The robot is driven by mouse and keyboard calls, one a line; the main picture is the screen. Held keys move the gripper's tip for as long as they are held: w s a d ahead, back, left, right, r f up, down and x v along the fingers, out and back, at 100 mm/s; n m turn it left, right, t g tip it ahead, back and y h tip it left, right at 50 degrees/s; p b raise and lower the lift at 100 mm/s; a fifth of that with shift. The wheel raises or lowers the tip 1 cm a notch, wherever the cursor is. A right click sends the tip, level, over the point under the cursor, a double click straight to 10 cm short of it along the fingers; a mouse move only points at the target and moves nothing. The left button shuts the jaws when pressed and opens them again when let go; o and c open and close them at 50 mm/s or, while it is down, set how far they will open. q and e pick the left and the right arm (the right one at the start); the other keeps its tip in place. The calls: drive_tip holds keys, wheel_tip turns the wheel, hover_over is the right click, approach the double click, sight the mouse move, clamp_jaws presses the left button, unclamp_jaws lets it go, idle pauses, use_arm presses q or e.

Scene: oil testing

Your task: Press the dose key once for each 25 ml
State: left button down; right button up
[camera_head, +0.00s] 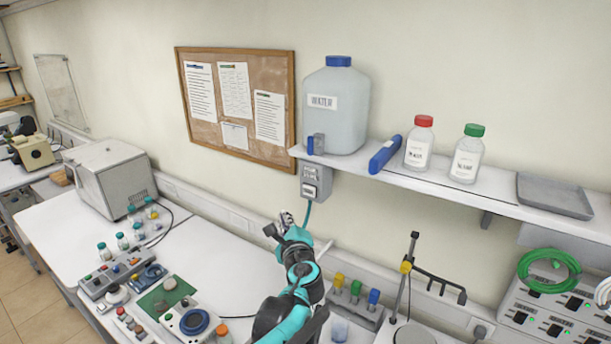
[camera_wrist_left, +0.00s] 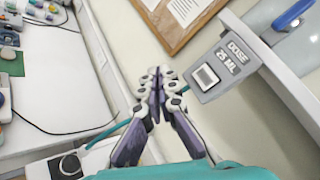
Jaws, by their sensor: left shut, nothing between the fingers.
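The grey dose unit (camera_head: 316,180) hangs on the wall just under the shelf. In the left wrist view its face reads "DOSE 25 ML", and a pale square dose key (camera_wrist_left: 206,77) sits on it. My left gripper (camera_head: 286,219) is shut and empty, below and left of the unit. In the left wrist view the closed fingers (camera_wrist_left: 157,82) point up, left of the key and apart from it. A white water tank (camera_head: 337,105) with a blue cap stands on the shelf above the unit. My right gripper is not in view.
A teal tube (camera_head: 307,213) hangs from the dose unit. The shelf (camera_head: 400,182) also holds a blue cylinder, two capped bottles and a grey tray. Below are a clear beaker (camera_head: 339,329), a rack with coloured caps and a stand (camera_head: 404,270).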

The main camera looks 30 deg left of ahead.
sight(309, 191)
use_arm(q)
drive_tip(key=shift+w+a+r+m, duration=0.1)
drive_tip(key=shift+w+r+m, duration=0.2)
drive_tip(key=shift+r+m, duration=0.3)
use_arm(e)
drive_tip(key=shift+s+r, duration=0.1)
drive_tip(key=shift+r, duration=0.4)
use_arm(q)
drive_tip(key=shift+r, duration=0.1)
drive_tip(key=shift+w, duration=0.15)
drive_tip(key=w, duration=0.8)
drive_tip(key=shift+w+d+b, duration=0.25)
drive_tip(key=shift+d+b, duration=0.05)
drive_tip(key=shift+d, duration=0.05)
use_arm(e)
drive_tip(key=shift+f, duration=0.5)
use_arm(q)
drive_tip(key=shift+w, duration=0.1)
drive_tip(key=shift+w, duration=0.35)
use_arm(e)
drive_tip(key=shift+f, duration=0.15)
